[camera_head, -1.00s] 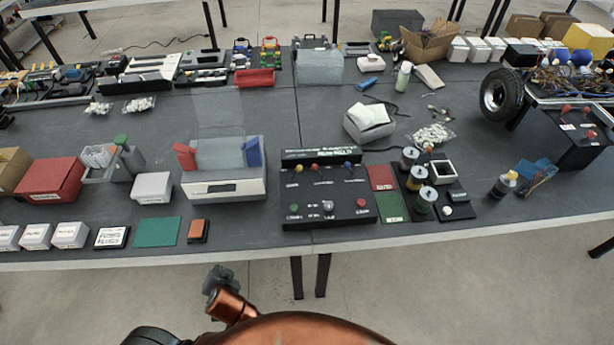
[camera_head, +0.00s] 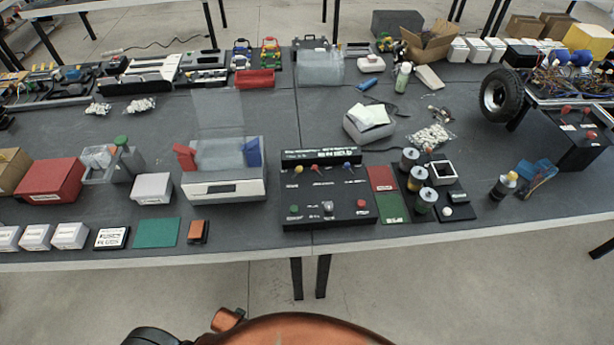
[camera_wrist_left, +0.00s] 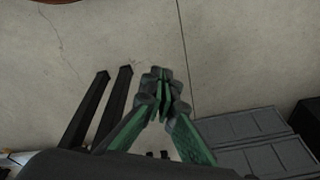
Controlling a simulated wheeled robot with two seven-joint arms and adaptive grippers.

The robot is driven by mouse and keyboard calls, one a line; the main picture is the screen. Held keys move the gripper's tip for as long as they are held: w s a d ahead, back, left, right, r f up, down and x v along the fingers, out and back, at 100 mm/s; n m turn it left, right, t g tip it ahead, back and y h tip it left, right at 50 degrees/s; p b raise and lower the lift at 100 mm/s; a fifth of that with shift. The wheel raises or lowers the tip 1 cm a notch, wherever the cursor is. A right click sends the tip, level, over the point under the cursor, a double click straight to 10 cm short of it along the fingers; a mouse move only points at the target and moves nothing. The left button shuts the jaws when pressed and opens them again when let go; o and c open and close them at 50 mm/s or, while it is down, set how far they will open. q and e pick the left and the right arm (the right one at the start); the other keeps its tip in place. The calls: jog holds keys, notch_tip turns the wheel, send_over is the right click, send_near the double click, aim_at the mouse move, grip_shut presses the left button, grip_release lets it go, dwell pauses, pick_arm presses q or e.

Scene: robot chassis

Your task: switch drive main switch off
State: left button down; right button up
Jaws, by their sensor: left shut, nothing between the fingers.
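A black switch box (camera_head: 580,150) stands at the right end of the table, on the front of the robot chassis. Red switch handles (camera_head: 566,110) stick up from its top, with small white labels beside them. The labels are too small to read, so I cannot tell which handle is the drive main switch or its position. My left gripper (camera_wrist_left: 160,88) shows in the left wrist view with its green-sided fingers together and empty, over bare floor, away from the switches. It is not visible in the head view. My right gripper is not in view.
A black control panel (camera_head: 328,203) with knobs stands mid-table. Motors (camera_head: 424,198), a dark bottle (camera_head: 502,186) and a blue item (camera_head: 538,176) lie between it and the chassis. A black wheel (camera_head: 502,94) is on the chassis. The floor before the table is clear.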

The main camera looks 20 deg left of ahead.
pick_arm(q)
jog(key=s+f+g, duration=0.1)
jog(key=s+f, duration=2)
jog(key=shift+s+d+m+g, duration=0.15)
jog(key=shift+s+m+g, duration=0.15)
jog(key=shift+m, duration=0.1)
